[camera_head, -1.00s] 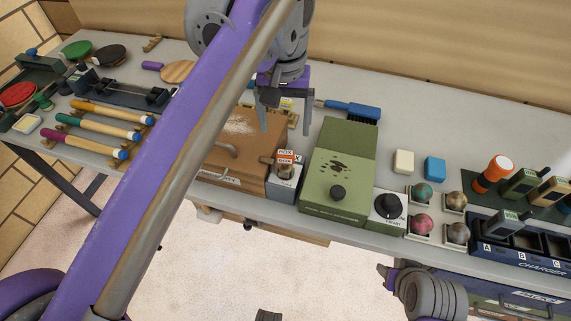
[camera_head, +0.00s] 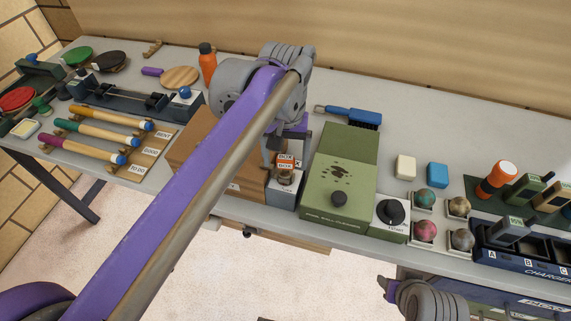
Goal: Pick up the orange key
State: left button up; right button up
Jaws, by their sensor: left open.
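The orange key is in a small grey switch box (camera_head: 284,192) on the bench, between the brown case and the green box. Its orange-and-white tag (camera_head: 285,161) reads BOX. My left gripper (camera_head: 284,150) is open and points down right at the tag, its dark fingers to either side of it in the picture. I cannot tell whether they touch the key. The key's shaft is largely hidden. At the lower right, part of my right arm shows, with what looks like its gripper (camera_head: 386,287) below the bench edge; its fingers are unclear.
The brown case (camera_head: 205,150) is left of the switch box, partly behind my left arm. The green box (camera_head: 340,185) stands close on the right, with a dial box (camera_head: 391,216) beyond. A blue brush (camera_head: 350,114) and an orange bottle (camera_head: 207,63) are behind.

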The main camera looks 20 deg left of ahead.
pick_arm(q)
jog(key=shift+f, duration=0.1)
jog(key=shift+c, duration=0.3)
grip_shut()
